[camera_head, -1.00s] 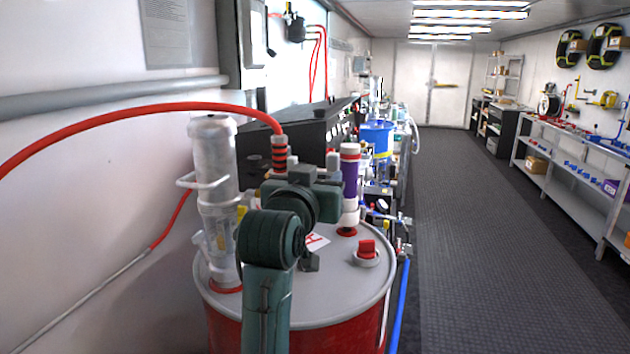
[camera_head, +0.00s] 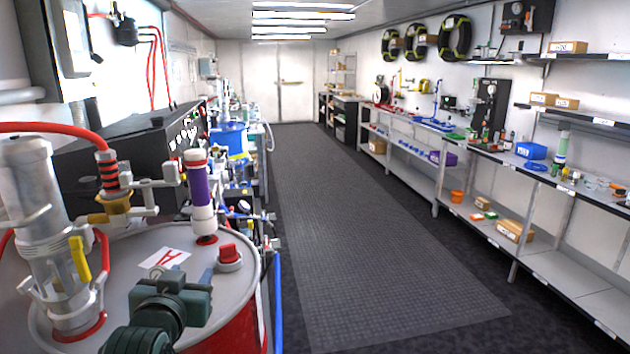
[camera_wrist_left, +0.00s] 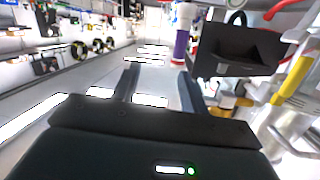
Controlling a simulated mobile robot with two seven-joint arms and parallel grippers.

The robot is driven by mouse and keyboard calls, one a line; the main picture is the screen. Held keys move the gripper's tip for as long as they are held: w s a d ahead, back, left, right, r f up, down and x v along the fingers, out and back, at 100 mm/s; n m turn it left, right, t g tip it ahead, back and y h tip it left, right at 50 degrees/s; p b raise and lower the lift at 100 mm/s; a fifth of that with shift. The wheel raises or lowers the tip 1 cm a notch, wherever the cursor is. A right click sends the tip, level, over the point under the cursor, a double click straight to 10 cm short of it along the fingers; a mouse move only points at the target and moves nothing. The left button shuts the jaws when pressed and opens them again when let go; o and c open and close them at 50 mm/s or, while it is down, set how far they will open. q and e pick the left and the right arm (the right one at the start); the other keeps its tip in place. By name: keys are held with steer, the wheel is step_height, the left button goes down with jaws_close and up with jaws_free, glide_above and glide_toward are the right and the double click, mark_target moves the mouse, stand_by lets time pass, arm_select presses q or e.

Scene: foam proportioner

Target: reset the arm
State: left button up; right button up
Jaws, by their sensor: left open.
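My left arm, dark green, comes in at the lower left of the head view. Its left gripper (camera_head: 190,277) is over the grey lid of the red drum (camera_head: 242,328); whether it touches the lid cannot be told. In the left wrist view the two fingers of the left gripper (camera_wrist_left: 160,90) stand apart with nothing between them. My right arm and gripper are not in view.
A red hose (camera_head: 50,127) runs to the pump area. The aisle floor (camera_head: 350,240) is clear; shelves (camera_head: 480,160) line the right wall.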

arm_select(q)
steer(key=s+d+f+m+g+h, duration=0.15)
steer(key=s+f, duration=0.25)
steer(key=f, duration=0.6)
steer(key=s+d+f+m+g+h, duration=0.15)
steer(key=s+f, duration=0.25)
steer(key=f, duration=0.5)
steer(key=s+d+f+g+h, duration=0.1)
steer(key=s+d+f+g, duration=0.2)
steer(key=s+f, duration=1.1)
steer(key=s+d, duration=0.1)
steer(key=s, duration=0.1)
steer(key=shift+s+d+f, duration=0.2)
steer(key=shift+s, duration=0.1)
